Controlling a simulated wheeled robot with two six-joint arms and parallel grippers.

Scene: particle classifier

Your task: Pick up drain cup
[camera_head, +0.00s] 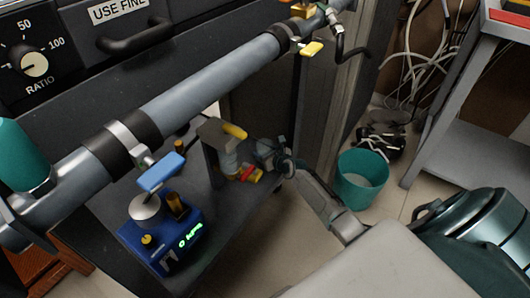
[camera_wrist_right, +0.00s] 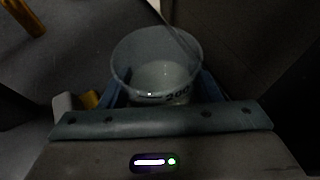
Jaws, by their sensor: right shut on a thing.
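The drain cup (camera_wrist_right: 157,68) is a clear, open-topped cup with dark markings, seen from above in the right wrist view. The blue fingers of my right gripper (camera_wrist_right: 160,92) are on either side of it, shut on it. Its lower part is hidden behind the gripper body. In the head view, my right gripper (camera_head: 262,154) is low over the dark shelf, beside a pale, clear cup-like part (camera_head: 229,162) under a grey block. I cannot tell for certain whether that part is the held cup. My left gripper is not in view.
A blue device (camera_head: 160,240) with a green display stands on the dark shelf. A grey pipe (camera_head: 205,85) with blue and yellow handles crosses above. A red and yellow fitting (camera_head: 247,174) is close to the gripper. A teal bin (camera_head: 362,178) stands on the floor, right.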

